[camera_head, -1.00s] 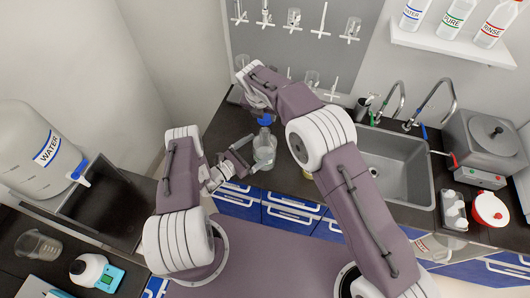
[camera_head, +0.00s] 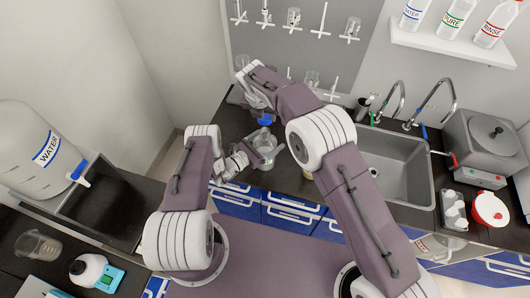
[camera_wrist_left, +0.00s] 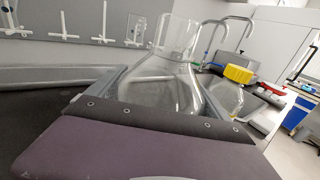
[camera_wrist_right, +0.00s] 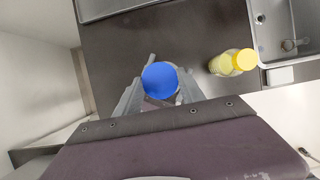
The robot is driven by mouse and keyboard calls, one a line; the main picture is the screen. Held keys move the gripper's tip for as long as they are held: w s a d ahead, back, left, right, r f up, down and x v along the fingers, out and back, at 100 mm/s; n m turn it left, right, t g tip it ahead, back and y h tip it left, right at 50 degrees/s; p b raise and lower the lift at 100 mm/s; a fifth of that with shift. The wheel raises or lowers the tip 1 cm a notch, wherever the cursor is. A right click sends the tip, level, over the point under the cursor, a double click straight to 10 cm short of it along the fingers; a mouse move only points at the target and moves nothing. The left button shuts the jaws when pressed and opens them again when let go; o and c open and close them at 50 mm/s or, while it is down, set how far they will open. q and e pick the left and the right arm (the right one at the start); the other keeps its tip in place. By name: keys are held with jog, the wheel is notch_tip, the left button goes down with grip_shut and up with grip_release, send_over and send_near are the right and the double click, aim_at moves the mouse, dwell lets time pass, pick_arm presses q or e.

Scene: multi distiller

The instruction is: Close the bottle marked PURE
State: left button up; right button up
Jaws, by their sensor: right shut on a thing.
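A clear glass bottle (camera_head: 265,141) stands on the dark counter and shows large in the left wrist view (camera_wrist_left: 165,72); no label on it is readable. My left gripper (camera_head: 262,152) is open, with its fingers on either side of the bottle; I cannot tell if they touch it. My right gripper (camera_wrist_right: 155,88) is shut on a blue cap (camera_wrist_right: 160,79), which also shows in the head view (camera_head: 266,119) above the bottle's mouth. My right arm hides part of this area. A bottle labelled PURE (camera_head: 454,17) stands on the wall shelf.
A yellow-capped bottle (camera_wrist_right: 232,63) stands close by on the counter, mostly hidden by my right arm in the head view. A sink (camera_head: 399,165) lies to the right. Pegs and glassware hang on the back wall board (camera_head: 275,45).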

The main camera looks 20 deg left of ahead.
aim_at(265, 130)
pick_arm(q)
jog(key=shift+c, duration=1.4)
pick_arm(e)
jog(key=shift+f, duration=2.5)
jog(key=shift+f, duration=0.9)
jog(key=shift+s+f, duration=0.1)
jog(key=shift+f, duration=0.45)
pick_arm(q)
grip_shut()
pick_arm(e)
jog(key=shift+a+m+h, duration=0.15)
jog(key=shift+m+h, duration=0.25)
jog(key=shift+m, duration=0.6)
jog(key=shift+m+h, duration=0.3)
jog(key=shift+m, duration=0.4)
